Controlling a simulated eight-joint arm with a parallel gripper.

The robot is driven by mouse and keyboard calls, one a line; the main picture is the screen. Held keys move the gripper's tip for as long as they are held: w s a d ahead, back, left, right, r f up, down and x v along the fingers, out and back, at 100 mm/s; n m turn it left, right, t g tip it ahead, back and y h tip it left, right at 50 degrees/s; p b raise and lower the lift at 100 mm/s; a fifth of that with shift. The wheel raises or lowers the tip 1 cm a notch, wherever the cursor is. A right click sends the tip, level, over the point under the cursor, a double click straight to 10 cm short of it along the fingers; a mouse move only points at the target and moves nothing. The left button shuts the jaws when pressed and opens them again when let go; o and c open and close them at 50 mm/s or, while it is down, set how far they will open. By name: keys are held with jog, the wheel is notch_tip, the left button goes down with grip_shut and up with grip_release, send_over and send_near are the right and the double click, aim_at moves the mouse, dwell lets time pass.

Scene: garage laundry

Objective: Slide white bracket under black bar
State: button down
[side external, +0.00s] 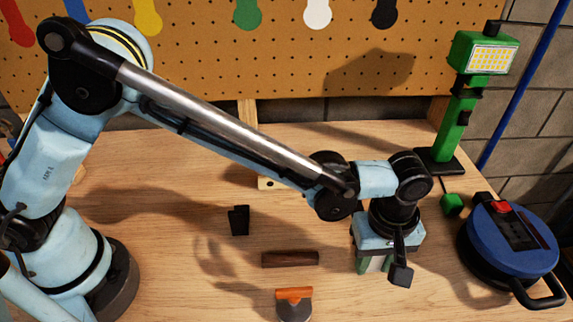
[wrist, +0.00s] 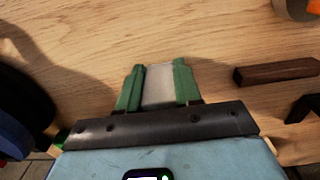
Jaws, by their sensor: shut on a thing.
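My gripper (wrist: 159,67) has two green fingers shut on a pale grey-white piece (wrist: 158,88), which looks like the white bracket. Its full shape is hidden by the fingers and the gripper body. In the side view my gripper (side external: 375,264) points down at the right of the table, close to the wood; I cannot tell whether the piece touches it. A small black angular piece (side external: 238,220) stands left of the gripper. A dark brown bar (side external: 290,259) lies between them, nearer the front. The bar (wrist: 277,72) and the black piece (wrist: 304,108) are at right in the wrist view.
An orange-topped scraper (side external: 294,304) lies at the front edge of view. A blue cable reel (side external: 512,240) stands right of the gripper, with a small green block (side external: 452,204) and a green lamp (side external: 460,125) behind. Bare wood lies between gripper and bar.

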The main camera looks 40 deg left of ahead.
jog(key=shift+w+a, duration=1.65)
jog(key=shift+w, duration=0.05)
jog(key=c, duration=0.7)
grip_release()
notch_tip(320, 180, up, 12)
jog(key=shift+r, duration=0.1)
